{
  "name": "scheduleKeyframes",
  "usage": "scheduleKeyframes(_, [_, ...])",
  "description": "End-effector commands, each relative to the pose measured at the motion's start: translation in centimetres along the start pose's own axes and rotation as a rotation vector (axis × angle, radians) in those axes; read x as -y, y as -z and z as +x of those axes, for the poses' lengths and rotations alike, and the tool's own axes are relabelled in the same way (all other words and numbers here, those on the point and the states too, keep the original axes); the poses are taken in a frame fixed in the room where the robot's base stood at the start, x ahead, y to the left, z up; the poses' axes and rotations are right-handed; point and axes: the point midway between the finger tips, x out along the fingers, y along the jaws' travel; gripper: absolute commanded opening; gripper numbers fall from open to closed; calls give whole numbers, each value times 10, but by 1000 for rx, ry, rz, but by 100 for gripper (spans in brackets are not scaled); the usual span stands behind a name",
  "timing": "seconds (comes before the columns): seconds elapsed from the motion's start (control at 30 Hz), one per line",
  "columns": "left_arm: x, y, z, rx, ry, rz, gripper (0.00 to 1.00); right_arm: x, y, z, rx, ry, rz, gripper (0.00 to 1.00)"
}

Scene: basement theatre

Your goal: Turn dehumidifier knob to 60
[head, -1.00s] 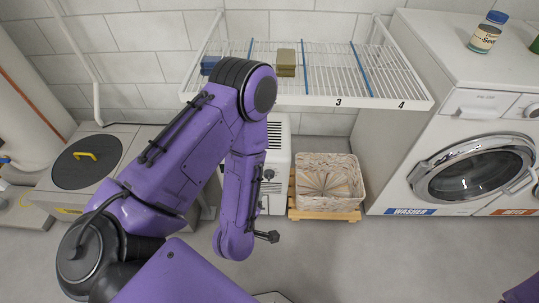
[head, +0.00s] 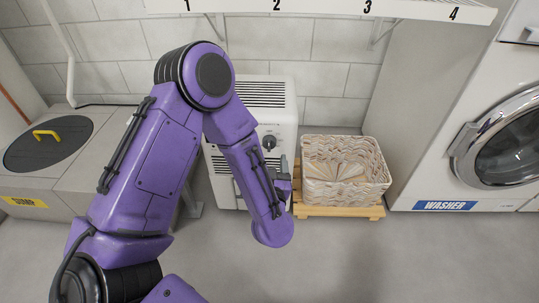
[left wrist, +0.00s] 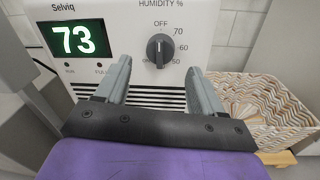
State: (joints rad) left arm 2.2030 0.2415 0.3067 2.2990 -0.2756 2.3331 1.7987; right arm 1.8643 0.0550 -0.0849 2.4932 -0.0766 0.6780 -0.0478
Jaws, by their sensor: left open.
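The white dehumidifier (head: 263,94) stands against the tiled wall, partly hidden by my left arm. Its dark round knob (head: 269,142) faces me; in the left wrist view the knob (left wrist: 160,50) sits under the HUMIDITY % label, with a light mark near its top, seemingly toward OFF. The numbers 70, 60 and 50 run down its right side. A green display (left wrist: 75,39) reads 73. My left gripper (left wrist: 160,68) is open, its two fingers pointing at the panel on either side of the knob, apparently short of it. My right gripper is out of view.
A woven basket (head: 345,170) on a wooden pallet (head: 335,211) stands right of the dehumidifier. A white wire shelf (head: 330,7) hangs above. The sump lid (head: 48,143) is at left, the washer (head: 500,140) at right. The floor in front is clear.

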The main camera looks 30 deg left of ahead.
Motion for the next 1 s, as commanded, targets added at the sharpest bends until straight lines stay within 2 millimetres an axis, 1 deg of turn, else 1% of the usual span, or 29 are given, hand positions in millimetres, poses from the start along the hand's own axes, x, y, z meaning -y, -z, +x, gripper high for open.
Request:
scheduleKeyframes(0.03, [0, 3, 12, 1, -6, -4, 68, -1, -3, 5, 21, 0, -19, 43])
scheduleKeyframes(0.1, [0, 3, 25, 0, -4, -2, 68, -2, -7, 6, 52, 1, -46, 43])
scheduleKeyframes(0.23, [0, 2, 43, 1, -1, 1, 68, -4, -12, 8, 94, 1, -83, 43])
scheduleKeyframes(0.37, [0, 1, 50, 0, 0, 3, 68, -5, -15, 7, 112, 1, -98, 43])
scheduleKeyframes(0.57, [0, 0, 50, -1, 1, 4, 68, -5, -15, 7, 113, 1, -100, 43])
scheduleKeyframes(0.67, [0, 1, 50, -1, 1, 4, 39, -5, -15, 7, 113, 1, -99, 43])
scheduleKeyframes(0.7, [0, 1, 50, -1, 1, 4, 26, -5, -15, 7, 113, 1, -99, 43])
scheduleKeyframes(0.73, [0, 1, 49, -1, 1, 4, 16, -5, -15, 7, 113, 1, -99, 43])
scheduleKeyframes(0.77, [0, 1, 49, -1, 1, 4, 12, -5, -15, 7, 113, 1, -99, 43])
scheduleKeyframes(1.0, [0, 0, 49, 0, 1, 18, 12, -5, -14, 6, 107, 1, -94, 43])
